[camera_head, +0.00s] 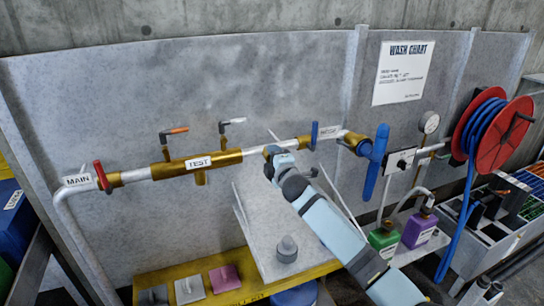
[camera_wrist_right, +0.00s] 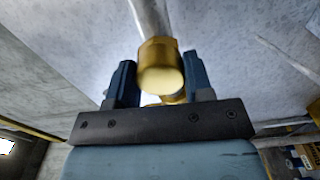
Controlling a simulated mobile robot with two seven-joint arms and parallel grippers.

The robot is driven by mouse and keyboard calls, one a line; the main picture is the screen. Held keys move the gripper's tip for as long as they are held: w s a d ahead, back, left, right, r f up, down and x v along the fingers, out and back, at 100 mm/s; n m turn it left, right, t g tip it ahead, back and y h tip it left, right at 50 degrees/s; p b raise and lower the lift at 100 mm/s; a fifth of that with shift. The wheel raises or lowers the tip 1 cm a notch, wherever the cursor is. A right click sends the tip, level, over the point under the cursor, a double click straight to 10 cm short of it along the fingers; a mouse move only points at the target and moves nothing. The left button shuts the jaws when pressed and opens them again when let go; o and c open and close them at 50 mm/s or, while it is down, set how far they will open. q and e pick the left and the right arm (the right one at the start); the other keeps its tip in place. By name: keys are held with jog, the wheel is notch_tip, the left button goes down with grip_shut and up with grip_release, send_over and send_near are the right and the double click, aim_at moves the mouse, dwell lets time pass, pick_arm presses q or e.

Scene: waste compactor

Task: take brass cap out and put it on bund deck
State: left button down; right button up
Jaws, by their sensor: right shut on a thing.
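My right gripper (camera_head: 272,152) is up at the brass test pipe (camera_head: 225,158), near the pipe's right part. In the right wrist view the gripper (camera_wrist_right: 160,85) has its two dark fingers on either side of brass. A brass fitting (camera_wrist_right: 160,65) at the end of a grey pipe shows there, with more brass just behind it. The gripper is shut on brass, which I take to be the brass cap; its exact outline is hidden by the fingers. A yellow deck (camera_head: 320,270), which I take to be the bund deck, lies low in front of the wall. My left gripper is not in view.
A grey plate (camera_head: 262,225) with a grey knob (camera_head: 287,248) stands below my right arm. Grey and pink blocks (camera_head: 224,278) lie on the deck's left. Green (camera_head: 383,240) and purple (camera_head: 418,230) bottles stand right of the arm. A blue-handled valve (camera_head: 377,160) is near it.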

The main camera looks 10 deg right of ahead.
jog(key=shift+r+n+p, duration=0.2)
jog(key=shift+n+p, duration=0.4)
jog(key=shift+n, duration=0.5)
jog(key=n, duration=0.3)
jog(key=shift+f+p, duration=0.2)
jog(key=shift+p, duration=0.15)
jog(key=shift+r+n+p, duration=0.2)
jog(key=shift+n+p, duration=0.4)
jog(key=shift+n, duration=0.2)
jog(key=shift+n+p, duration=0.3)
jog(key=shift+n, duration=0.4)
jog(key=shift+f+n+p, duration=0.1)
jog(key=shift+n+p, duration=0.25)
jog(key=shift+n, duration=0.55)
jog(key=shift+f, duration=0.1)
